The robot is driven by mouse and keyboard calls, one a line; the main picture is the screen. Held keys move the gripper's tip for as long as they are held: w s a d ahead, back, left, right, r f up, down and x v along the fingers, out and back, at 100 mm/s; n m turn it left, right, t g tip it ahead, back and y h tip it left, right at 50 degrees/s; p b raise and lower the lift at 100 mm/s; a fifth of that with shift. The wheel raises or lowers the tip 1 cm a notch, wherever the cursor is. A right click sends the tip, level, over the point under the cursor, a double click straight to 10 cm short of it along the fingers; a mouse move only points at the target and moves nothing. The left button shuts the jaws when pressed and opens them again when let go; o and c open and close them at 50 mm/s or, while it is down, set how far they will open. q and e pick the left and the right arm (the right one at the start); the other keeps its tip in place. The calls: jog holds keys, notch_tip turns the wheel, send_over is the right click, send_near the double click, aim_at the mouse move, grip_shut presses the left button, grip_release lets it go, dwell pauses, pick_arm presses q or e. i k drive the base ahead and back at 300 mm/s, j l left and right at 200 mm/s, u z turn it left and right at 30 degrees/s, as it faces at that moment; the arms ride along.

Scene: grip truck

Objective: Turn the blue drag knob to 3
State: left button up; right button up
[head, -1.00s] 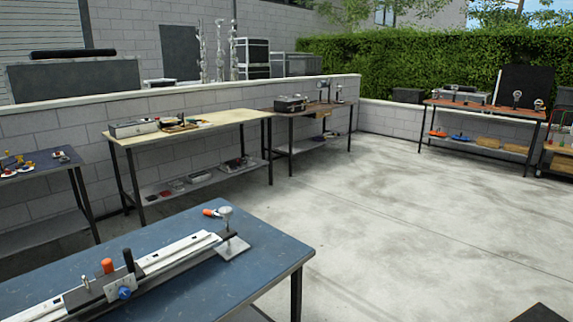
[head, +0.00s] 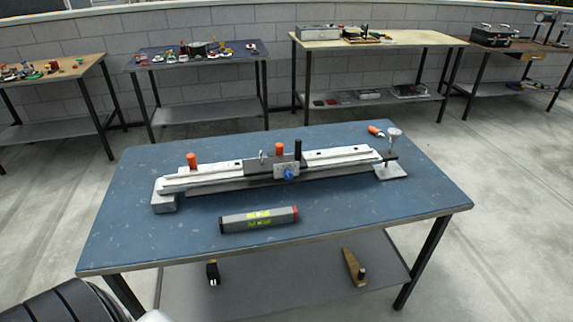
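The blue drag knob (head: 289,174) is on the front of a grey carriage plate (head: 262,165), near the middle of a long white slider rail (head: 215,180). The rail lies along the blue-topped table in front of me. An orange knob (head: 278,149) and a black upright handle (head: 298,150) stand at the carriage. Any numbers around the blue knob are too small to read. Neither of my grippers shows in the head view, and nothing is seen touching the knob.
On the blue table (head: 130,225), a grey spirit level (head: 258,219) lies in front of the rail. An orange-tipped tool (head: 375,131) lies near the rail's right end. Other workbenches (head: 380,38) line the wall behind. Concrete floor is clear at the right (head: 510,170).

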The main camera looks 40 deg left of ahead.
aim_at(288, 175)
jog(key=i+l, duration=0.2)
jog(key=i, duration=0.15)
jog(key=i+l, duration=0.2)
jog(key=i, duration=0.15)
jog(key=i+l+u, duration=0.15)
jog(key=u, duration=0.25)
jog(key=i+l+u, duration=0.2)
jog(key=u, duration=0.2)
jog(key=i+l+u, duration=0.15)
jog(key=u, duration=0.25)
jog(key=l+u, duration=0.1)
jog(key=u, duration=0.3)
